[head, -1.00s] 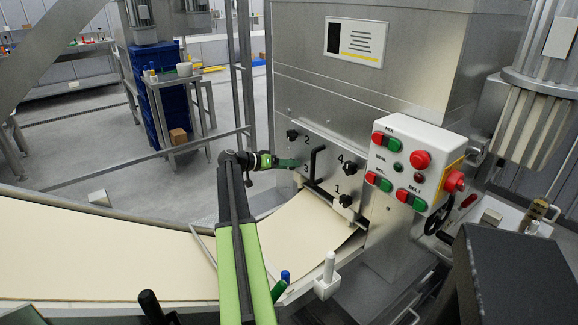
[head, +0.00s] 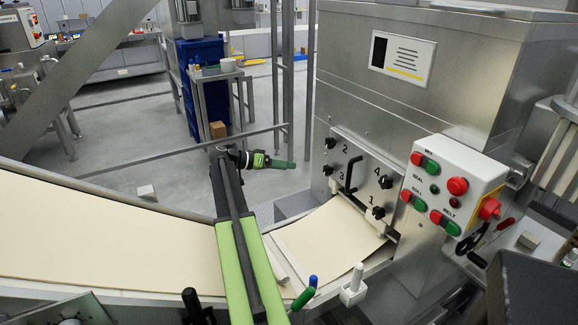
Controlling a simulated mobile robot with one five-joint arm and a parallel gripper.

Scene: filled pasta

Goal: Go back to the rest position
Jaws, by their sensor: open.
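My gripper (head: 287,165) is at the end of my green and black arm, in the middle of the head view. It points right and hangs in the air above the dough sheet's far edge. The gripper is small here, and I see nothing held in it. A gap lies between it and the steel machine panel with black knobs numbered 1 to 4 (head: 361,177). The pale dough sheet (head: 120,235) runs along the belt below my arm and reaches the machine under the panel.
A control box (head: 455,185) with red and green buttons is on the machine at right. White, blue and green handles (head: 354,285) stand by the belt's near edge. A steel rail crosses behind my arm. A blue crate stack (head: 200,85) and a small table stand behind; floor at left is open.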

